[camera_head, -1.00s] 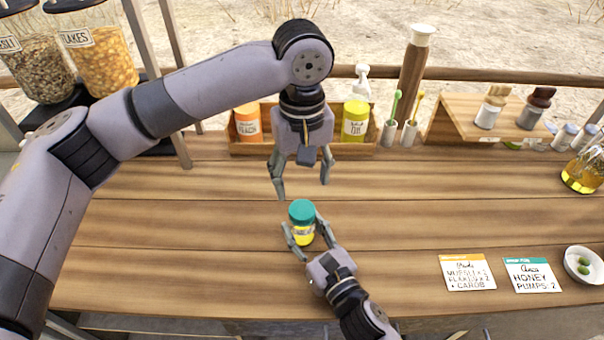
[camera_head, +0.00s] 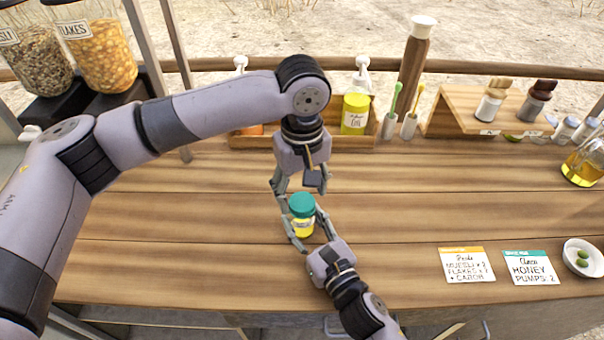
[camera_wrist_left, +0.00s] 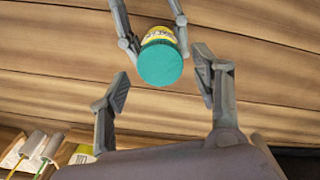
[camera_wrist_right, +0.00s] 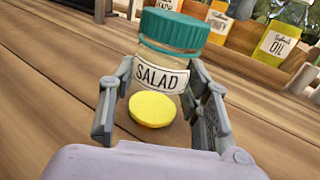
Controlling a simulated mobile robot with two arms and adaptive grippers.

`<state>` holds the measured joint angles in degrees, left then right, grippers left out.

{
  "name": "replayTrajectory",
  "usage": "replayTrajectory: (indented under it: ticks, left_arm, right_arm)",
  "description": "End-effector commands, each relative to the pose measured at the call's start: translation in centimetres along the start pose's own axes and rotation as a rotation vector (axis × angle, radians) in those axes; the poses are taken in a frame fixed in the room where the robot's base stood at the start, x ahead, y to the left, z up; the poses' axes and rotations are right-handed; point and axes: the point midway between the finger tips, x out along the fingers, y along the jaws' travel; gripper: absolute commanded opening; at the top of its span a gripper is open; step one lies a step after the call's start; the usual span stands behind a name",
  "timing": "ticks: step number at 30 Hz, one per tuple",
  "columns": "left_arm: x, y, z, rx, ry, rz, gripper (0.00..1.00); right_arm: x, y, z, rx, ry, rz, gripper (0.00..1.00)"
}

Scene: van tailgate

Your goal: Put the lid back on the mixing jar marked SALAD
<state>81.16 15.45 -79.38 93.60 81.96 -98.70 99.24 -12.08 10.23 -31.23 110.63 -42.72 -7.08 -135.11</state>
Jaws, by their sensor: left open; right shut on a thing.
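The SALAD jar (camera_wrist_right: 163,78) stands on the counter, with a pale label and yellow lower part. Its teal lid (camera_head: 302,201) sits on top; the right wrist view shows a thin line under the lid, and I cannot tell if it is fastened. My right gripper (camera_head: 303,224) is shut on the jar's body from the front right. My left gripper (camera_head: 300,187) points down from above, open, its fingertips near the lid's height. In the left wrist view the lid (camera_wrist_left: 161,65) lies just beyond the open, empty fingers.
A bottle rack (camera_head: 270,142) with an oil bottle (camera_head: 355,113) stands behind. Two order cards (camera_head: 467,265), a bowl of green things (camera_head: 582,258) and a glass jug (camera_head: 585,165) are at right. Large cereal jars (camera_head: 98,55) stand at far left. The counter around the jar is clear.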

Motion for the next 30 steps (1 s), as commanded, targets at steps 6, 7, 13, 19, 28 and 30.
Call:
replayTrajectory:
  ticks: [6,7,13,19,28,30]
  left_arm:
    - [1.9,0.0,0.0,0.000,0.000,0.001,0.59]
    - [2.0,0.0,0.0,0.000,0.000,0.001,0.59]
    - [2.1,0.0,0.0,0.000,0.000,0.001,0.59]
    - [2.1,0.0,0.0,0.000,0.000,0.001,0.51]
    - [2.1,0.0,0.0,0.000,0.001,0.001,0.31]
    - [2.1,0.0,0.0,0.000,0.000,0.001,0.27]
  right_arm:
    - [0.0,0.0,0.0,0.000,0.001,0.000,0.00]
    - [0.0,0.0,0.0,0.000,0.001,0.000,0.00]
    - [0.0,0.0,0.0,0.000,0.001,0.000,0.00]
    - [0.0,0.0,0.0,0.000,0.001,0.000,0.00]
    - [0.0,0.0,0.0,0.000,0.001,0.000,0.00]
    - [0.0,0.0,0.0,0.000,0.001,0.000,0.00]
